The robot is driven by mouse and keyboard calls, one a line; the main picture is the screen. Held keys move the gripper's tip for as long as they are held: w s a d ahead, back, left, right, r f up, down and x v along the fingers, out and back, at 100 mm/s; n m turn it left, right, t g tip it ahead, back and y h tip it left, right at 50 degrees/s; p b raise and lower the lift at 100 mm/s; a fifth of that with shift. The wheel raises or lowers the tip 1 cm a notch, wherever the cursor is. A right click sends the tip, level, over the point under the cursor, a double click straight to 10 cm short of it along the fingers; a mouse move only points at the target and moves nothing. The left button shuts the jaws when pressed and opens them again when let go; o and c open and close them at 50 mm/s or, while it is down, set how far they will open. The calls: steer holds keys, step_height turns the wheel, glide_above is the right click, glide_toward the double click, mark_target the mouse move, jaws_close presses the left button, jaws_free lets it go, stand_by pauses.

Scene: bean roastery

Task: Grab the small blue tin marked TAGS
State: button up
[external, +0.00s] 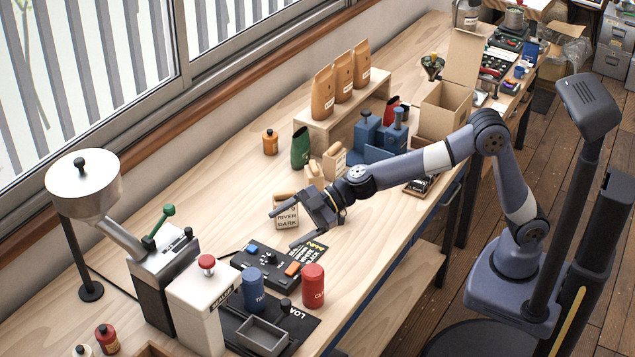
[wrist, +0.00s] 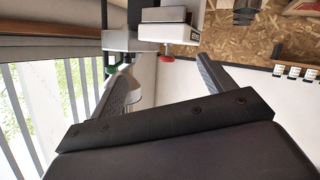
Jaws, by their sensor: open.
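The small blue tin (external: 252,291) stands upright near the front of the bench in the external view. Its partly visible lettering reads "TA". A red tin (external: 313,288) of like size stands to its right. My gripper (external: 283,229) is open above the bench, up and to the right of the blue tin and apart from it. Its two fingers also show in the wrist view (wrist: 163,82), with nothing seen held between them. I cannot make out the blue tin in the wrist view.
A black control box (external: 265,268) lies between my gripper and the tins.

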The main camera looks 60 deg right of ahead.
steer(key=w+d+m+g, duration=0.1)
steer(key=m, duration=0.1)
steer(key=y, duration=0.1)
glide_toward(256, 272)
steer(key=shift+m, duration=0.4)
steer(key=shift+f+p+x, duration=0.15)
steer(key=shift+p+x, duration=0.3)
steer(key=shift+x, duration=1.25)
steer(key=shift+f+p+x, duration=0.2)
steer(key=shift+p+x, duration=0.25)
steer(key=shift+x, duration=1.25)
steer(key=shift+f+p+x, duration=0.15)
steer(key=shift+p+x, duration=0.3)
steer(key=shift+x, duration=1.3)
steer(key=shift+s+d, duration=0.1)
steer(key=shift+d, duration=0.05)
steer(key=c, duration=1.6)
